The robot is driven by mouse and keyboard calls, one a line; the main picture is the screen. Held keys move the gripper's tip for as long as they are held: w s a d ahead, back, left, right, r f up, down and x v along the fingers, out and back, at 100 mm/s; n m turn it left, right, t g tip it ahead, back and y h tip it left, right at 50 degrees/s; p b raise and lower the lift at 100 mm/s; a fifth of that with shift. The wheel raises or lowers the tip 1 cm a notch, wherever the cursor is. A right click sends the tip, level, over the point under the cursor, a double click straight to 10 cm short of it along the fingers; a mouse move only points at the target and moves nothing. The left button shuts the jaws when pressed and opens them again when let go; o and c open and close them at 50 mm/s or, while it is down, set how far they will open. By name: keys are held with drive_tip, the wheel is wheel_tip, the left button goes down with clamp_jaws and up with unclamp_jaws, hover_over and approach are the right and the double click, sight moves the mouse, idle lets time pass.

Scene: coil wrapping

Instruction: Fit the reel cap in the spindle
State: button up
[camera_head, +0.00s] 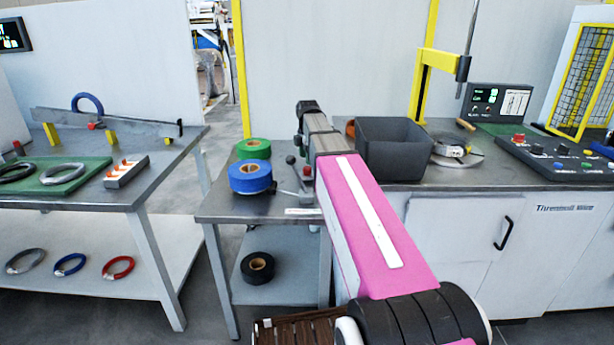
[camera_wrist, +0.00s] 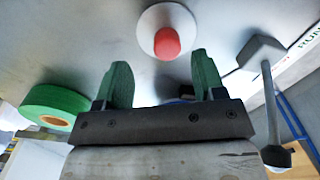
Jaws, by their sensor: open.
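A white disc (camera_wrist: 153,20) with a rounded red knob (camera_wrist: 167,42) on it, which looks like the reel cap, lies on the grey tabletop in the wrist view. My gripper (camera_wrist: 162,70) is open and empty, its two green fingers spread on either side of the line to the knob. The knob lies just beyond the fingertips, roughly centred between them and not touched. I cannot pick out the spindle with certainty in either view.
A green tape roll (camera_wrist: 55,107) lies left of my fingers; it also shows in the head view (camera_head: 253,149), by a blue roll (camera_head: 250,177). A lever (camera_wrist: 266,90) stands close on the right. A dark grey bin (camera_head: 396,148) stands right of my arm.

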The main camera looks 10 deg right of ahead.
sight(307, 168)
drive_tip(key=shift+s+f, duration=0.2)
drive_tip(key=shift+f, duration=0.35)
drive_tip(key=f, duration=0.4)
drive_tip(key=shift+s+a, duration=0.15)
drive_tip(key=shift+s, duration=0.05)
drive_tip(key=shift+c, duration=0.3)
drive_tip(key=c, duration=1)
drive_tip(key=shift+r, duration=0.15)
